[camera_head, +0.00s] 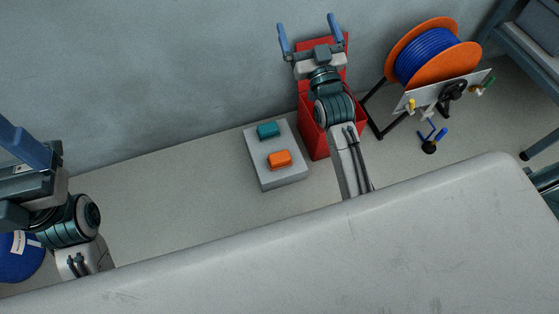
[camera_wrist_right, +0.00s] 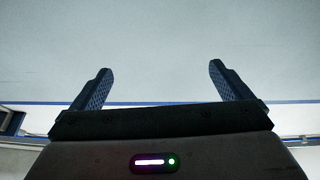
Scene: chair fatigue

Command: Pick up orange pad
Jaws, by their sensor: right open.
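The orange pad (camera_head: 279,159) lies on a low grey block (camera_head: 284,180) on the floor by the wall in the head view. A teal pad (camera_head: 268,130) lies behind it on the same block. My right gripper (camera_head: 308,30) is open and empty, up and to the right of the pads, in front of a red container. Its two spread fingers also show in the right wrist view (camera_wrist_right: 160,88) with nothing between them. My left gripper (camera_head: 22,150) is partly in view at the left edge, far from the pads; its fingertips are cut off.
A red container (camera_head: 314,138) stands right of the block, partly hidden by my right arm. An orange reel of blue cable (camera_head: 430,55) on a stand is further right. A blue round object (camera_head: 20,258) is at lower left. Floor left of the block is clear.

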